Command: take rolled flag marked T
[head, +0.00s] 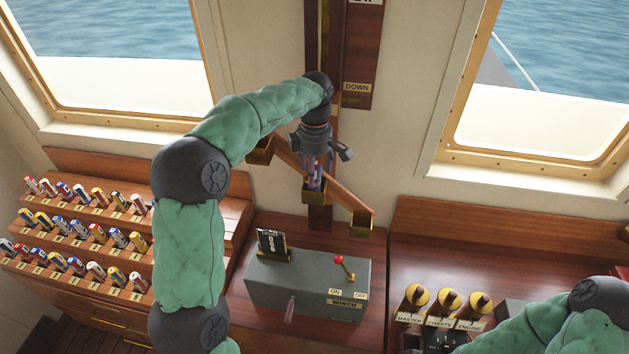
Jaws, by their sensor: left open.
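Rolled flags stand in rows on the stepped wooden rack (237,212) at the left, each above a small label too small to read, so I cannot tell which is marked T. My left gripper (316,165) is open and points down over the middle brass box (314,196) of a slanted wooden bar. A rolled flag with red and blue (315,182) stands in that box, between or just under the fingers; its mark cannot be read. My right arm is at the lower right; a dark part at its end may be the gripper, too unclear to tell.
A grey winch box (305,285) with a red-knobbed lever (343,265) and a black card stands below the left gripper. More brass boxes (260,151) hang at the bar's ends. Labelled brass-ringed holders (448,300) stand at the right. The right desk's back is clear.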

